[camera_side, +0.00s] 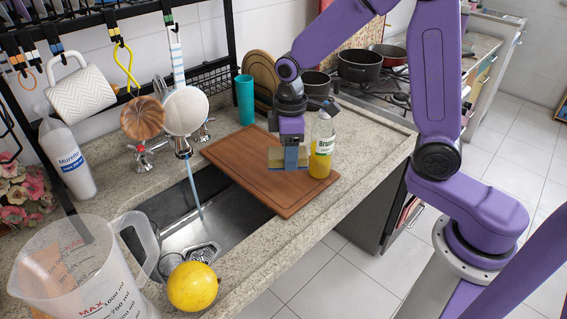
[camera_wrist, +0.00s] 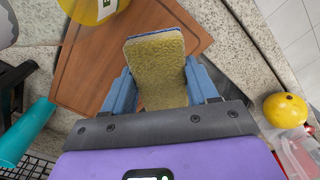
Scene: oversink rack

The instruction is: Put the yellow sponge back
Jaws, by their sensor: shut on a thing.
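The yellow sponge (camera_wrist: 158,75) has a blue edge along its far end in the wrist view. My gripper (camera_wrist: 170,90) is shut on it, with one blue finger on each side. In the side view, my gripper (camera_side: 289,157) points down with the sponge (camera_side: 277,158) between its fingers, over the wooden cutting board (camera_side: 275,189). I cannot tell whether the sponge touches the board. A yellow bottle (camera_side: 321,145) with a white label stands just right of my gripper on the board.
The sink (camera_side: 185,232) with running water lies left of the board. A teal cup (camera_side: 245,100), faucet (camera_side: 183,147), measuring jug (camera_side: 80,275) and yellow fruit (camera_side: 193,287) stand around it. A rack with hanging utensils (camera_side: 117,40) is at upper left. Pots (camera_side: 359,66) sit behind.

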